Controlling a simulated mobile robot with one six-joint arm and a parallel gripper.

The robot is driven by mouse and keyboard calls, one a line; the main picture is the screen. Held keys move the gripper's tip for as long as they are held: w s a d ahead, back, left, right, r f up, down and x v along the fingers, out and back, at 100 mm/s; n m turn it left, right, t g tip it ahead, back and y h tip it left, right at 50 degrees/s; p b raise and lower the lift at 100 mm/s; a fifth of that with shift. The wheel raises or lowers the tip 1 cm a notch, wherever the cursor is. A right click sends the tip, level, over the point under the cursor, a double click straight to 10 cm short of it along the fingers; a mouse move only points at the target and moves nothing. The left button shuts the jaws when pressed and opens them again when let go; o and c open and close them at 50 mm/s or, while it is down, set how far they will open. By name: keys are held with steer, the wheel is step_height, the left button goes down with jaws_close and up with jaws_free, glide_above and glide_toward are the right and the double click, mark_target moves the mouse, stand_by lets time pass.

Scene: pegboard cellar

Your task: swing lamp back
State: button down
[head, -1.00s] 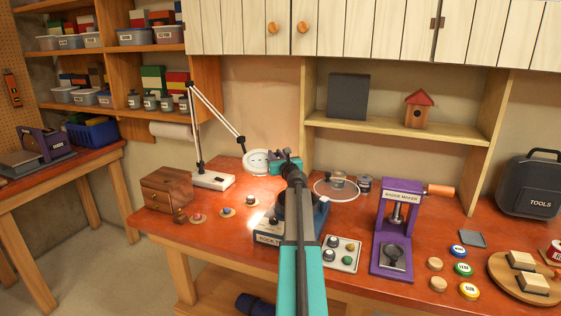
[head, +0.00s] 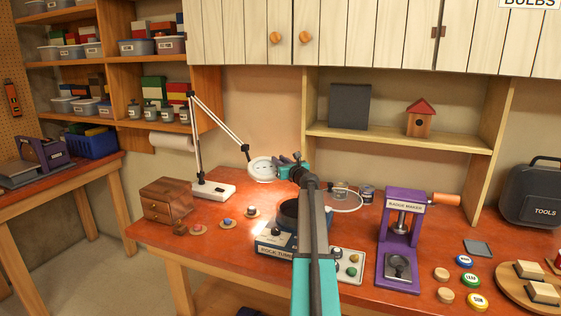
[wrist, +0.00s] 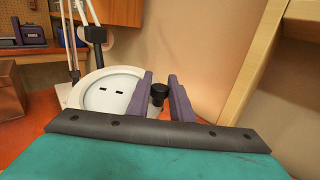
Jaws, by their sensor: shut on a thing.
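The white magnifier lamp stands at the back left of the red-brown bench. Its base (head: 212,189) is upright on the bench, and its jointed arm (head: 222,122) reaches right to the round lamp head (head: 262,170). In the wrist view the lamp head (wrist: 103,95) lies just left of my fingers. My gripper (head: 289,162) is at the right edge of the head. In the wrist view my purple fingers (wrist: 163,98) are shut on a black knob (wrist: 159,89) at the head's rim. The knob is hidden in the head view.
A rock tumbler (head: 279,240) stands under my arm, partly hidden. A purple badge maker (head: 400,230) is to the right. A wooden drawer box (head: 167,199) and small stones on discs (head: 227,223) are at left. A shelf post (wrist: 262,55) rises close right of my gripper.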

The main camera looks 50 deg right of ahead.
steer(key=shift+d+r, duration=0.2)
steer(key=shift+d, duration=0.1)
steer(key=c, duration=1.7)
jaws_free()
steer(key=shift+w+f, duration=0.1)
steer(key=shift+c, duration=0.2)
steer(key=shift+o, duration=0.8)
steer(key=shift+w+d+f, duration=0.1)
steer(key=shift+f, duration=0.1)
steer(key=shift+a, duration=0.2)
steer(key=b+v, duration=0.2)
steer(key=v, duration=1.2)
steer(key=shift+b, duration=0.3)
steer(key=shift+d, duration=0.1)
